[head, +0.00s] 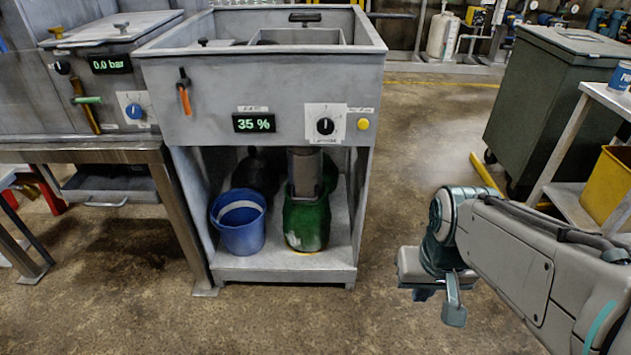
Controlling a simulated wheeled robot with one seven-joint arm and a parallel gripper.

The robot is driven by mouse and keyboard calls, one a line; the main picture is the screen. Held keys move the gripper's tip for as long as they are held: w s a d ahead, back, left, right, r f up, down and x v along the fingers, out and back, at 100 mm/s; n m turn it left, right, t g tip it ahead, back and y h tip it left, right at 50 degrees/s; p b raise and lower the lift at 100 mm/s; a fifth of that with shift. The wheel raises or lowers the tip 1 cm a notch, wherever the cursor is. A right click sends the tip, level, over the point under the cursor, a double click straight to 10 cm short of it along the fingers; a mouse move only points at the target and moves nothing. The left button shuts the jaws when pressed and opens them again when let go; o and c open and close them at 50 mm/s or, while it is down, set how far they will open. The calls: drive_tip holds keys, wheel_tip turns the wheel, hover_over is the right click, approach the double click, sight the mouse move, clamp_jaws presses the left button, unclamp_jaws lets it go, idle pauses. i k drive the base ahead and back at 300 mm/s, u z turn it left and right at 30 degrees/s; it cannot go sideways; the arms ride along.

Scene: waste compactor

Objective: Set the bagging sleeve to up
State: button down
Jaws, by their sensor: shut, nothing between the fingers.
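The compactor (200,115) is a grey metal cabinet in the middle left of the head view, with an open lower bay. A dark grey sleeve (305,172), which looks like the bagging sleeve, hangs in the bay. Its lower end meets a green container or bag (307,222); I cannot tell whether it goes inside. The front panel carries an orange-tipped lever (184,92), a "35 %" display, a black knob (325,126) and a yellow button (363,124). My gripper (440,300) is shut and empty, low to the right of the cabinet, apart from it.
A blue bucket (238,222) stands left of the green container, with a dark object behind it. A bench with another machine (95,80) adjoins on the left. A dark green bin (550,100) and a shelf with a yellow box stand right. Floor before the cabinet is clear.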

sight(305, 172)
drive_tip(key=u, duration=0.3)
drive_tip(key=i, duration=1.05)
drive_tip(key=z, duration=0.65)
